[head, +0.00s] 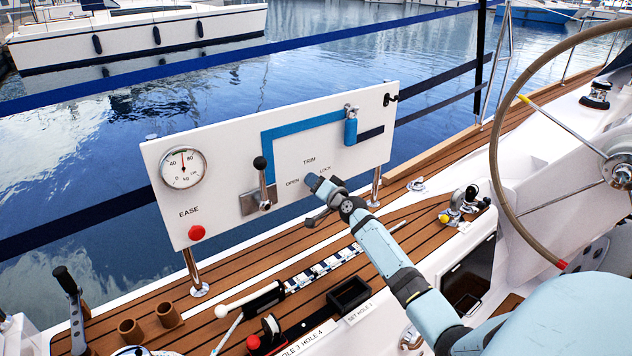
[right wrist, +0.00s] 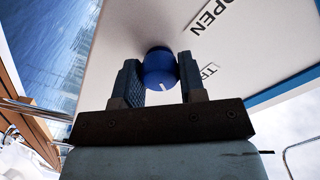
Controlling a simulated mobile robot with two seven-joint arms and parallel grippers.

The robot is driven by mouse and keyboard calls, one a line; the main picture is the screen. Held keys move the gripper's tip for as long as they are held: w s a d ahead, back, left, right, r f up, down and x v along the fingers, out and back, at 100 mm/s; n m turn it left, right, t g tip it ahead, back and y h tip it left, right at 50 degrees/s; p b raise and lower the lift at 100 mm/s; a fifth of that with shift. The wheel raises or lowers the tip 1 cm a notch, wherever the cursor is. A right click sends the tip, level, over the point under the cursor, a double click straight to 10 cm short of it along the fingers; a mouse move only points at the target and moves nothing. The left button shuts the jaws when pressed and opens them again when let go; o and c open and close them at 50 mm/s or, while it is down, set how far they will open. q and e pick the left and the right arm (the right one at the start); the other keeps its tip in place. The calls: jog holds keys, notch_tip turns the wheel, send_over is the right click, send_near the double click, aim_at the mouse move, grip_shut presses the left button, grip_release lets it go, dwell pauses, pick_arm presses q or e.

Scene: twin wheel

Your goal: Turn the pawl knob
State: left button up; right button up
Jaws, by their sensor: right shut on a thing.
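The pawl knob (right wrist: 160,68) is a round blue knob with a white mark, on the white panel (head: 225,160). In the right wrist view it sits between the two dark fingers of my right gripper (right wrist: 160,84), which is shut on it. In the head view my right gripper (head: 318,184) reaches the panel's lower middle, between the OPEN and LOCK labels and under TRIM. There the knob (head: 311,180) is mostly hidden by the gripper. My left gripper is not in view.
Left of the knob are a black-topped lever (head: 262,180), a round gauge (head: 184,168) and a red EASE button (head: 197,232). A blue padlock-like piece (head: 351,130) hangs upper right. A steering wheel (head: 500,170) stands at right. Cups, handles and a black tray (head: 349,294) crowd the deck below.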

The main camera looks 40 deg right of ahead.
jog(key=m, duration=0.3)
jog(key=shift+m+p, duration=0.4)
jog(key=m, duration=0.2)
jog(key=shift+m+p, duration=0.35)
jog(key=shift+m, duration=0.45)
jog(key=shift+m+p, duration=0.4)
jog(key=shift+m, duration=1.3)
jog(key=shift+f, duration=0.1)
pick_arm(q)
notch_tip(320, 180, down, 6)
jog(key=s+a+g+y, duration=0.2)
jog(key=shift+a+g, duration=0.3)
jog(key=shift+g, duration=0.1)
pick_arm(e)
jog(key=shift+m, duration=0.3)
